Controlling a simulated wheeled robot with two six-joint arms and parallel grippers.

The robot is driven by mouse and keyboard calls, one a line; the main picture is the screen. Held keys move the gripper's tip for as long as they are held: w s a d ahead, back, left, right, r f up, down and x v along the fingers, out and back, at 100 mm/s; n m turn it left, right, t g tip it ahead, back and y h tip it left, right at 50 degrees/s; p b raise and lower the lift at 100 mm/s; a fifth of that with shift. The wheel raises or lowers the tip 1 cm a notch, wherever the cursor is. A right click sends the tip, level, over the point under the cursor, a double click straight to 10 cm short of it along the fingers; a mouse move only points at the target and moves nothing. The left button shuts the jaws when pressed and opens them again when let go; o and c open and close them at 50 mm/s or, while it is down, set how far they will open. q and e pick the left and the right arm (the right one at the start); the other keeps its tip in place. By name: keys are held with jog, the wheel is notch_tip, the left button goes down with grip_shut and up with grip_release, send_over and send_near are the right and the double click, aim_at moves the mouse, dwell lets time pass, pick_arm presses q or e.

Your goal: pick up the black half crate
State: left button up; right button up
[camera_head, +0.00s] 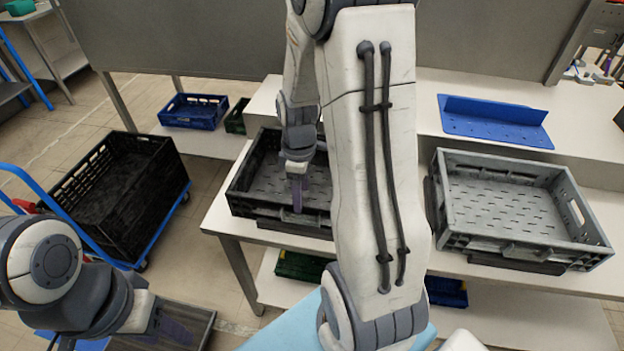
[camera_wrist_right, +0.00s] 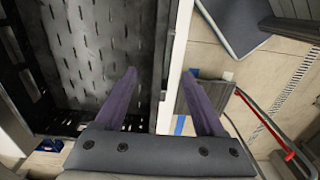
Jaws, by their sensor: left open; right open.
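The shallow black half crate (camera_head: 240,203) stands on the white table left of centre in the head view, its right part hidden behind my right arm. It fills the left of the right wrist view (camera_wrist_right: 85,50), with its slotted floor visible. My right gripper (camera_head: 297,192) is open at the crate's near side. In the right wrist view my right gripper (camera_wrist_right: 165,100) has one finger over the crate's inside and the other outside it, with the crate wall between them; contact cannot be told. My left gripper (camera_head: 172,326) is open and empty at the lower left, away from the crate.
A grey crate (camera_head: 490,245) stands on the table at the right, a blue tray (camera_head: 495,130) behind it. A deep black crate (camera_head: 165,185) sits on a blue trolley at the left. A blue crate (camera_head: 193,123) is at the back. Open floor lies left of the table.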

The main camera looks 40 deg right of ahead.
aim_at(301, 214)
jog(key=f, duration=0.8)
jog(key=shift+s+a+f, duration=0.1)
jog(key=shift+a+f, duration=0.1)
jog(key=shift+f, duration=0.15)
grip_shut()
jog(key=shift+r, duration=0.1)
dwell(0.9)
